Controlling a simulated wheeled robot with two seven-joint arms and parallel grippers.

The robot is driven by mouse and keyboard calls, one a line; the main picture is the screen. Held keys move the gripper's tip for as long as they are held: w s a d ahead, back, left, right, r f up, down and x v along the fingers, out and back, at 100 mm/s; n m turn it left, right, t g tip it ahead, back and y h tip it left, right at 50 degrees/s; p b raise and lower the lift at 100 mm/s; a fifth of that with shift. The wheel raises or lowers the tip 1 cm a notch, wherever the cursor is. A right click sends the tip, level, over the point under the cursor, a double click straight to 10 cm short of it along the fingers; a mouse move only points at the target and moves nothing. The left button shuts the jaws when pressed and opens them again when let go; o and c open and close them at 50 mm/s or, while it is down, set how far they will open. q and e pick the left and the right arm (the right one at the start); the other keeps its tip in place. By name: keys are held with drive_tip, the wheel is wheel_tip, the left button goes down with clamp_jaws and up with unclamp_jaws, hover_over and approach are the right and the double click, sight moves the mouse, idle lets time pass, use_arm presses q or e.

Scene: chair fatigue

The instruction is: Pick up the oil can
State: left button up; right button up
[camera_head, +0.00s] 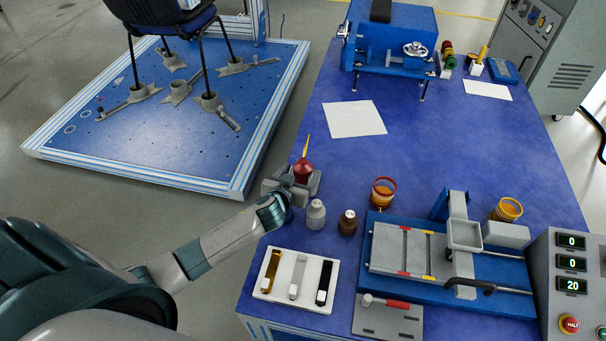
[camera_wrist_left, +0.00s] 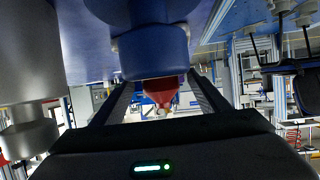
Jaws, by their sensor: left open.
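The oil can (camera_head: 303,171) is red with a thin yellow spout pointing up. It stands upright near the left edge of the blue table (camera_head: 440,135). My left gripper (camera_head: 295,186) is open at the can, with its fingers on either side of it. The left wrist view looks upside down and shows the red can (camera_wrist_left: 161,92) between the two dark fingers. I cannot tell whether the fingers touch it. The can's lower part is hidden by the gripper in the head view. My right gripper is not in view.
A grey bottle (camera_head: 316,214) and a brown bottle (camera_head: 347,220) stand close by, toward the front. A white tray (camera_head: 262,292) lies in front of them. An orange-rimmed cup (camera_head: 383,193) is to the right. The table behind the can is clear up to a white sheet (camera_head: 354,119).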

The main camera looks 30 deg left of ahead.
use_arm(q)
drive_tip(key=shift+x, duration=1.1)
drive_tip(key=shift+w+f, duration=0.15)
drive_tip(key=shift+w, duration=0.15)
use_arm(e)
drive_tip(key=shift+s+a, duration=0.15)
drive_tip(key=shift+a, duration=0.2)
use_arm(q)
drive_tip(key=c, duration=1.5)
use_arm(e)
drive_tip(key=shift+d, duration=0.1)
